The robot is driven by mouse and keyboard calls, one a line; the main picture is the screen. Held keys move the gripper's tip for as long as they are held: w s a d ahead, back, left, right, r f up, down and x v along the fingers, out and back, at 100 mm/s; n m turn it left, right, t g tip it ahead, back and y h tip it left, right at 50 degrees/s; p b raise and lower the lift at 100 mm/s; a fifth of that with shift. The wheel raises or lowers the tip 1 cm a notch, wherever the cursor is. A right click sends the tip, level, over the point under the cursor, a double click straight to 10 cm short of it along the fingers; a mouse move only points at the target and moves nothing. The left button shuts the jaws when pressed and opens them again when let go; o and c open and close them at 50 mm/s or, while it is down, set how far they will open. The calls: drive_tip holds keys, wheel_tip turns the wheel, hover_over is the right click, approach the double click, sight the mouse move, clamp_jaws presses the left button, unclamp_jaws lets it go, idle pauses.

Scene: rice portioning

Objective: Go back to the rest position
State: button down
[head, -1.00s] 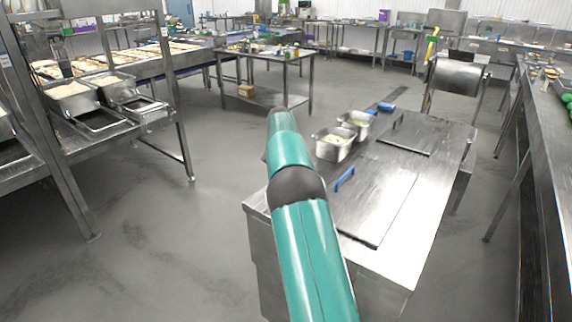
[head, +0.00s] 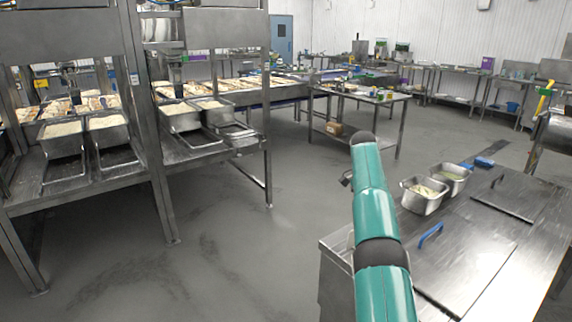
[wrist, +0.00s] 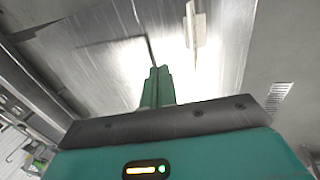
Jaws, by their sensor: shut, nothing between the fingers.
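My gripper (wrist: 157,74) shows in the wrist view as two green fingers together, with nothing between them. Bare shiny metal fills much of the view beyond the fingertips. In the head view my green arm rises from the bottom right of centre, and the gripper cannot be made out there. The arm stands in front of the left end of a steel table (head: 470,255). Two metal pans with pale food, a nearer pan (head: 423,197) and a farther pan (head: 450,178), stand on that table, right of the arm.
A blue handle (head: 431,234) is on the steel table top, and a blue object (head: 484,162) lies at its far edge. At left a steel rack (head: 160,190) holds several pans of rice. Open grey floor (head: 240,265) lies between rack and table. Another worktable (head: 365,97) stands behind.

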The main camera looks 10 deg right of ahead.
drive_tip(key=s+a+r+n+t, duration=0.1)
drive_tip(key=s+a+r+n, duration=0.15)
drive_tip(key=r, duration=0.35)
drive_tip(key=s+a+r+n+t, duration=0.1)
drive_tip(key=s+a+r+t, duration=0.1)
drive_tip(key=s+a+r, duration=0.3)
drive_tip(key=s+a+r+n+t, duration=0.2)
drive_tip(key=s+a+r+n, duration=0.1)
drive_tip(key=s+a+r, duration=0.35)
drive_tip(key=s+a+f+n+t, duration=0.1)
drive_tip(key=s+a+f+n, duration=0.1)
drive_tip(key=s, duration=0.6)
drive_tip(key=s+a+f+n+t+y, duration=0.1)
drive_tip(key=s+a+f+n, duration=0.1)
drive_tip(key=s+a+f, duration=0.3)
drive_tip(key=s+a+f+n+t, duration=0.1)
drive_tip(key=s+a+f+n, duration=0.1)
drive_tip(key=s+a, duration=0.4)
drive_tip(key=s+f, duration=0.1)
drive_tip(key=s, duration=0.4)
drive_tip(key=shift+s+f+n+t, duration=0.25)
drive_tip(key=shift+s+n+t, duration=0.05)
drive_tip(key=shift+n+t, duration=0.1)
drive_tip(key=shift+d, duration=0.15)
